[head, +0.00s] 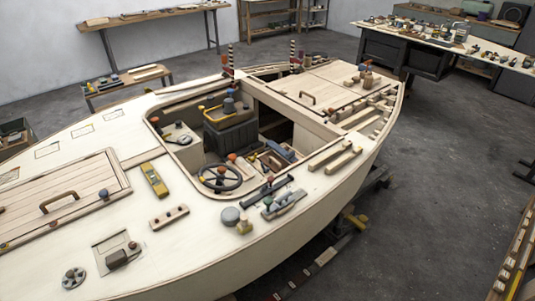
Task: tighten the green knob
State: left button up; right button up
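The pale plywood boat hull (180,235) fills the middle of the head view, with many small fittings on its deck and in its open cockpit. I cannot pick out a clearly green knob at this size. Neither of my grippers shows in the view.
The cockpit holds a dark steering wheel (220,179) and a black box seat (231,135). A yellow tool (154,179) lies on the deck. Workbenches with tools stand behind and at the back right (440,38). Grey floor (440,170) is open to the right of the hull.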

aim_at(268, 201)
jog(key=j+z, duration=0.25)
jog(key=j, duration=0.15)
jog(key=k+j+z, duration=0.25)
jog(key=j, duration=0.15)
jog(key=j+z, duration=0.25)
jog(key=j, duration=0.15)
jog(key=k+j+z, duration=0.25)
jog(key=j, duration=0.05)
